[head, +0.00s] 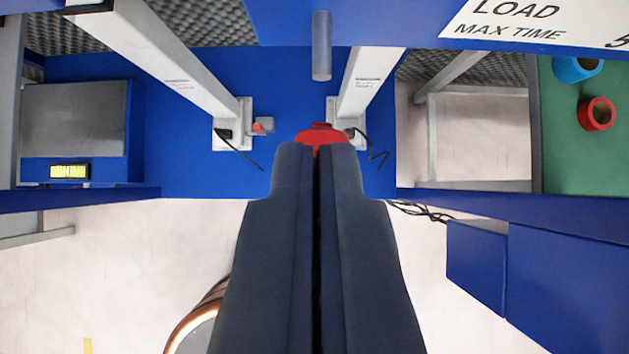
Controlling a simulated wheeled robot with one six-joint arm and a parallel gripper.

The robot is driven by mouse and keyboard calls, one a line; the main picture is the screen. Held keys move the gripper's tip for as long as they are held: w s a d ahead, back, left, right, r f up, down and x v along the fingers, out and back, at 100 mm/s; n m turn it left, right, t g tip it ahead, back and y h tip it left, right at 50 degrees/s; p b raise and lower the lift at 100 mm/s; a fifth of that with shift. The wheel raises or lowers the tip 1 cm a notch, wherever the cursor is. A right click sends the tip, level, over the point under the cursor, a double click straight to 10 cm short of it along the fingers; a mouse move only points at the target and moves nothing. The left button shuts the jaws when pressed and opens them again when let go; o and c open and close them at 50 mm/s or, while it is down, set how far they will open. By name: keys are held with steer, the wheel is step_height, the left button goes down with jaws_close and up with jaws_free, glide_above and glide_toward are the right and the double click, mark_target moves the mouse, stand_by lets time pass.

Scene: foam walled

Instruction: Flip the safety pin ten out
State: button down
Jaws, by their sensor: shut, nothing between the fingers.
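My gripper (318,152) is shut, its two dark fingers side by side with only a thin dark gap between them. It points away from me toward a blue panel (290,180). A red rounded part (320,132) shows just past the fingertips; its lower side is hidden behind them, and I cannot tell whether they touch it. A small grey block with a red piece (259,126) sits on the panel left of the fingertips. A grey cylindrical rod (321,45) hangs above. I cannot tell which of these is safety pin ten.
White slanted posts (160,62) and (368,82) stand on both sides of the fingertips. Black cables (378,150) hang near their feet. A blue box with a yellow display (69,171) is at left. Red (597,114) and blue rings (574,68) sit on green at right.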

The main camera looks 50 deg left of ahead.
steer(key=shift+v, duration=2.5)
steer(key=shift+w, duration=0.15)
steer(key=s+d+f+m+t+h, duration=0.1)
steer(key=s+d+f+m+t, duration=0.2)
steer(key=d, duration=0.7)
steer(key=s+d+f+m+t+h, duration=0.15)
steer(key=s+d+t, duration=0.3)
steer(key=d, duration=0.65)
steer(key=s+d+f+m+t+h, duration=0.3)
steer(key=s+d+f+m+t, duration=0.1)
steer(key=s+d+f, duration=0.6)
steer(key=s+d+m, duration=0.1)
steer(key=s+d, duration=0.1)
steer(key=s, duration=0.1)
steer(key=shift+t, duration=0.35)
